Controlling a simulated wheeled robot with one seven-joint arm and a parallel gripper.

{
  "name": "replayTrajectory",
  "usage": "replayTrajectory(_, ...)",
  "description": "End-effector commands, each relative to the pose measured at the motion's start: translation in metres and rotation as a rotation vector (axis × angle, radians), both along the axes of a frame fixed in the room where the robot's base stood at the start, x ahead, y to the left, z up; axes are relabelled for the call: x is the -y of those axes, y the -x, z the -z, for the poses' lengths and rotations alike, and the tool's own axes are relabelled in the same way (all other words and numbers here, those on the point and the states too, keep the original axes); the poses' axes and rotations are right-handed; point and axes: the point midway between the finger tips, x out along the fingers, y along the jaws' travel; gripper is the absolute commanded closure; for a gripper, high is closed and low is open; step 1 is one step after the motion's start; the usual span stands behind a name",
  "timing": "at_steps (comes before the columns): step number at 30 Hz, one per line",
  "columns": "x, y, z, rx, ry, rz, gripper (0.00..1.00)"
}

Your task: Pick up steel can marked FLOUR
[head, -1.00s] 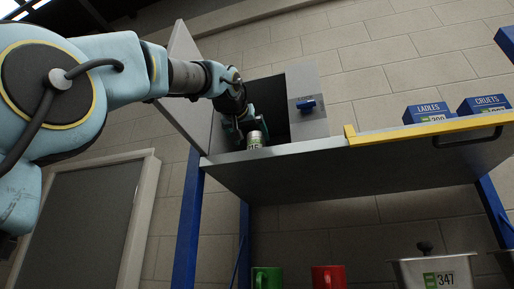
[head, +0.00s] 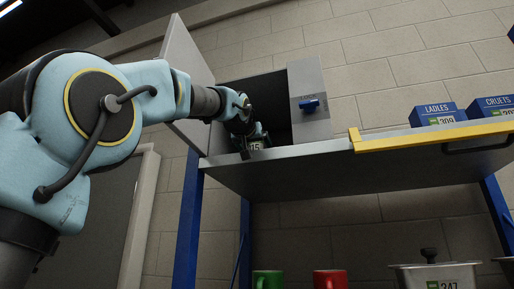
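The steel can (head: 255,147) stands near the front of an open grey cabinet (head: 313,125) on the high shelf. Only part of it shows, with a green and white tag whose number is partly hidden; I cannot read FLOUR on it. My gripper (head: 256,138) is at the can, with dark fingers in front of and over it. The fingers are small and dark here, so I cannot tell whether they are closed on it.
The cabinet door (head: 189,82) stands open at left, close to my arm. Blue boxes marked LADLES (head: 434,113) and CRUETS (head: 490,108) sit right, behind a yellow edge strip (head: 430,133). Below are a green mug (head: 267,280), a red mug (head: 330,280) and a lidded steel container (head: 437,276).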

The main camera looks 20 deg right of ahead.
Motion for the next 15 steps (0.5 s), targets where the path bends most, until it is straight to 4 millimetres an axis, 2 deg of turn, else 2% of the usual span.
replayTrajectory(2,-0.0001,0.0002,-0.0001,0.0,0.0,0.0,0.21)
replayTrajectory(15,-0.0002,0.0004,-0.0003,0.0,0.0,0.0,0.71)
